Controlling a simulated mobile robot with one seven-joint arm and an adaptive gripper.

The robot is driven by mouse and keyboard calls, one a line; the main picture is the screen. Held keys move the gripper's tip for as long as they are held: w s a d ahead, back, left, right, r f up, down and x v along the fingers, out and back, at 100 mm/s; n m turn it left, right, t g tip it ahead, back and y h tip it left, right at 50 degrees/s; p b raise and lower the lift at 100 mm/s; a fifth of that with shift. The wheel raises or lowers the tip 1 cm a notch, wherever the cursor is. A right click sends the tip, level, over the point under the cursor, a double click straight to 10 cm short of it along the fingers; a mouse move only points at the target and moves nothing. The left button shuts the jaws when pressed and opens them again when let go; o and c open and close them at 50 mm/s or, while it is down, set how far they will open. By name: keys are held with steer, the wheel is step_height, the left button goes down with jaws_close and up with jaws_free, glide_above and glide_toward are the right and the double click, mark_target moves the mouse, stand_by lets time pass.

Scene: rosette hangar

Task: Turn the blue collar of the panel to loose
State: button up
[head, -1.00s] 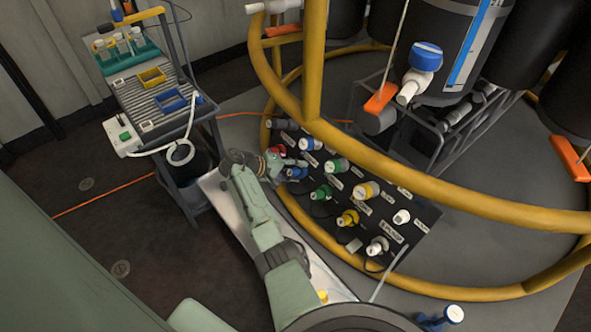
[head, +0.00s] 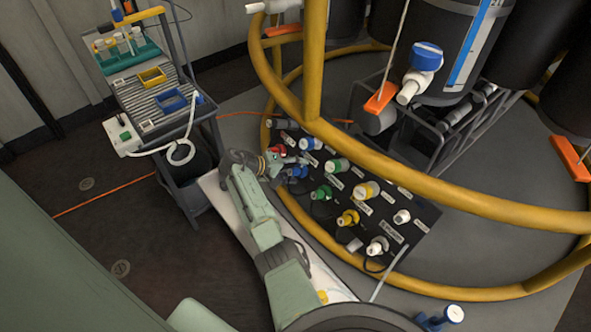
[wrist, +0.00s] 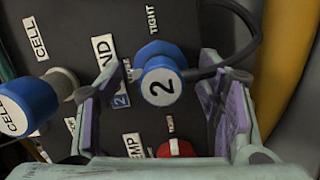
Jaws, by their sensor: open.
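The blue collar (wrist: 153,52) is on a connector with a round blue-rimmed face (wrist: 162,87) marked 2, in the middle of the wrist view. A dark cable leaves it to the right. In the wrist view my gripper (wrist: 165,100) is open, one purple-padded finger on each side of the connector, with gaps between pads and connector. In the head view my gripper (head: 286,170) is at the left edge of the black panel (head: 328,215). A TIGHT label (wrist: 151,19) shows above the collar; other nearby labels are partly hidden.
A blue and white CELL connector (wrist: 28,103) stands left of my left finger. A red connector (wrist: 176,148) is below, between the fingers. A yellow rail (head: 420,185) passes over the panel. A tool cart (head: 160,100) stands at left.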

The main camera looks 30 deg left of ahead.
steer(key=v, duration=1.2)
steer(key=shift+d, duration=0.1)
